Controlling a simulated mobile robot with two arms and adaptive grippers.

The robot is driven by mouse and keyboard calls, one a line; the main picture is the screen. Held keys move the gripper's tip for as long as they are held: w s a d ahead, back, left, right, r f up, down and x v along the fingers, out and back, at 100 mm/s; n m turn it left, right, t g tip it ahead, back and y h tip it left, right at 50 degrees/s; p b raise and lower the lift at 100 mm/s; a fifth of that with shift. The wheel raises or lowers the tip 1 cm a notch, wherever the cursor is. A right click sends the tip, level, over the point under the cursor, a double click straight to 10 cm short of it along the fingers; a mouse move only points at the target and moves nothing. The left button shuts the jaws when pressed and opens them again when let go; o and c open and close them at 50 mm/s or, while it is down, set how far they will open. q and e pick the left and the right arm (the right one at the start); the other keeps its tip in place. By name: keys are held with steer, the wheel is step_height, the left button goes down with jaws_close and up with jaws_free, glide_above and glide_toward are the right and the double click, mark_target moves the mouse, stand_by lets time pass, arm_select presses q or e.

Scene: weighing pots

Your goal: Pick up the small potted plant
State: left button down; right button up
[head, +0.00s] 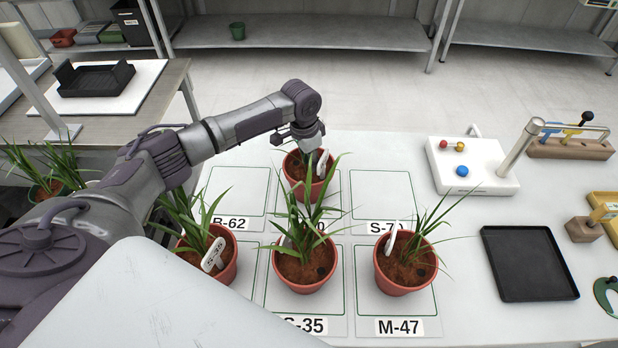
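Several small potted plants in terracotta-coloured pots stand on a white table. One pot (297,188) is at the back middle, partly behind the leaves of the front middle plant. In front are a left pot (226,268) with a white tag, a middle pot (304,284) and a right pot (404,284). The frame does not show which pot the task means. My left gripper (308,148) points down at the back middle pot, over its rim. Its fingertips are small and partly hidden, so I cannot tell whether it grips. My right gripper is not in view.
Labelled outlined cells mark the table (385,240); the back left and back right ones look empty. To the right are a white balance board (490,178) with coloured knobs, a black tray (528,262) and wooden stands. Another plant (55,170) is at far left.

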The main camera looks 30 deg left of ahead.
arm_select(q)
steer(key=shift+w+r, duration=0.1)
steer(key=shift+w, duration=0.05)
steer(key=shift+r, duration=0.1)
steer(key=shift+r, duration=0.45)
steer(key=r, duration=0.1)
steer(key=r+b, duration=0.1)
steer(key=r, duration=0.1)
steer(key=shift+d+r, duration=0.15)
steer(key=shift+d, duration=0.2)
steer(key=s+d+r+b, duration=0.1)
steer(key=s+d+r, duration=0.1)
steer(key=d+r, duration=0.4)
steer(key=d, duration=0.4)
steer(key=shift+s+d+r+b, duration=0.35)
